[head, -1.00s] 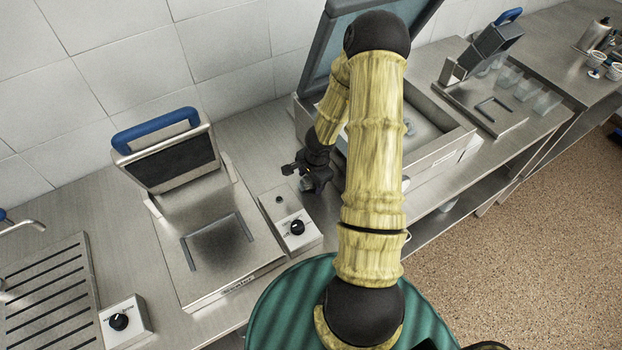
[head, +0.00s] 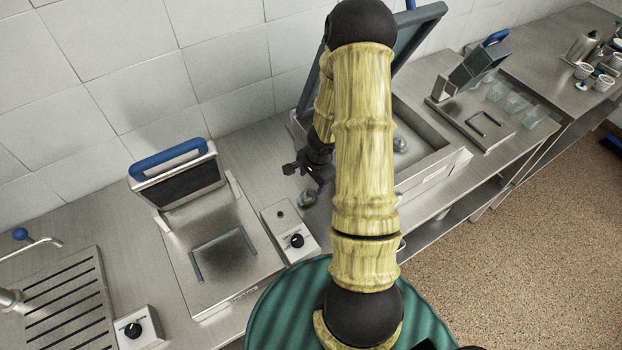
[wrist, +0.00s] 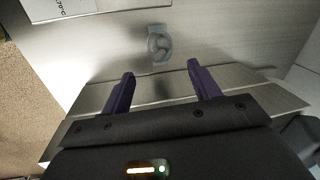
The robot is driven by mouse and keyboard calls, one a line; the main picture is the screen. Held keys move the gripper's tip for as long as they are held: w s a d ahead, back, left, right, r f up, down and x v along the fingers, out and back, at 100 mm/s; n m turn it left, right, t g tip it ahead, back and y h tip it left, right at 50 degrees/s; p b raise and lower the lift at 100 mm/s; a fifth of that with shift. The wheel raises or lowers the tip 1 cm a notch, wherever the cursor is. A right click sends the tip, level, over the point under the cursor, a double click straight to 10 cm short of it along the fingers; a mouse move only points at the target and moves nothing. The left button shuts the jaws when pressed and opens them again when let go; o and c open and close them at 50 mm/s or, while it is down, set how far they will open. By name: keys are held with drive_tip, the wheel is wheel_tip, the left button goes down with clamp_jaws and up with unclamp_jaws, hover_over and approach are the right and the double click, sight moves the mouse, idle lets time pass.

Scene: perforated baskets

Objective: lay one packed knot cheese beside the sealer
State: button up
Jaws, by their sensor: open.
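One packed knot cheese (head: 307,199), a small greyish knotted piece, lies on the steel counter between the control box and the open-lidded chamber machine, which looks like the sealer (head: 432,168). In the wrist view the cheese (wrist: 159,45) lies just beyond my fingertips, apart from them. My gripper (head: 320,187) is over the counter close to the cheese. Its two purple fingers (wrist: 161,70) are spread with nothing between them. Another greyish piece (head: 400,143) sits inside the chamber, partly hidden by my arm.
A press with a blue handle (head: 168,160) stands open at left, with a dial box (head: 291,240) beside it. A similar smaller press (head: 480,112) is at right. A slotted drainer (head: 62,300) is at far left. Cups (head: 603,84) stand at far right.

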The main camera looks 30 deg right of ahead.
drive_tip(key=shift+s+r+p, duration=0.2)
drive_tip(key=shift+r+p, duration=0.2)
drive_tip(key=shift+r, duration=0.55)
drive_tip(key=shift+r, duration=0.1)
drive_tip(key=s+a+r+n+t, duration=0.1)
drive_tip(key=a+r+n, duration=0.7)
drive_tip(key=a+r, duration=0.3)
drive_tip(key=s+a+r+n, duration=0.3)
drive_tip(key=s+r+n, duration=0.4)
drive_tip(key=s+r, duration=0.2)
drive_tip(key=shift+r+n, duration=0.15)
drive_tip(key=shift+n, duration=0.25)
drive_tip(key=shift+s+a, duration=0.1)
